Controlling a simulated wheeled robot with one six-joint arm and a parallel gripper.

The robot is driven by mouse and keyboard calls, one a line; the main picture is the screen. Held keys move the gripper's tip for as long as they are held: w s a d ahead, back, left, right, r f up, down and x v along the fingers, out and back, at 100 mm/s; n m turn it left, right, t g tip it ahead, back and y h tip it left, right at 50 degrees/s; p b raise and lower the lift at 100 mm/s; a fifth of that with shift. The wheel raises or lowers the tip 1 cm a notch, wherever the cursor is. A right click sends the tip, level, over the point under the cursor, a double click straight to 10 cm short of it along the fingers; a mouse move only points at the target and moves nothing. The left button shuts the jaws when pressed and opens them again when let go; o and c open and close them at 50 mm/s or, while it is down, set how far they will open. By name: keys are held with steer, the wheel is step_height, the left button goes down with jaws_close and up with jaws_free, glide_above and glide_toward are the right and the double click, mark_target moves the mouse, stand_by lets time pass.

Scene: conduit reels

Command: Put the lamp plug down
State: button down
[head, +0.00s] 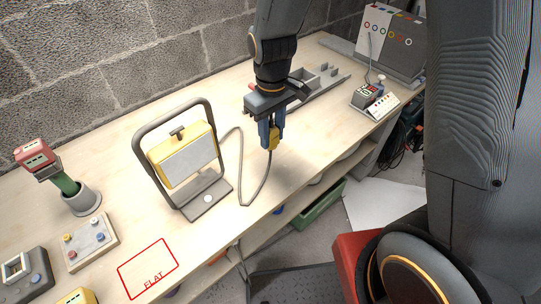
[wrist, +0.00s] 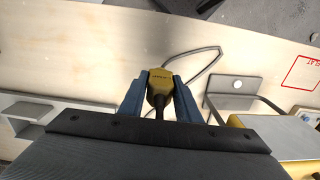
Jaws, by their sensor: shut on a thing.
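The yellow lamp plug (head: 274,139) is held between the blue fingers of my gripper (head: 270,132), with its grey cable (head: 262,180) running down to the bench and back to the lamp. In the wrist view the plug (wrist: 160,88) sits between the two fingertips (wrist: 160,92). My gripper is shut on it and appears to be above the bench. The yellow work lamp (head: 184,156) stands upright in its grey frame to the left of my gripper; part of it shows at lower right in the wrist view (wrist: 285,135).
The wooden bench (head: 130,140) is bare between the lamp and the wall. A red outline marked FLAT (head: 148,268) is empty at the front left. A grey cup with a green-and-red tool (head: 80,199) and a button box (head: 91,243) stand at left. A grey tray (head: 305,80) lies behind my gripper.

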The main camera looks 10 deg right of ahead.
step_height(320, 180, down, 8)
steer(key=shift+s+f+p, duration=0.1)
steer(key=shift+f+p, duration=0.15)
steer(key=shift+p, duration=0.7)
steer(key=shift+f, duration=0.35)
steer(key=shift+f, duration=0.35)
steer(key=shift+f, duration=0.1)
steer(key=c, duration=1.3)
jaws_free()
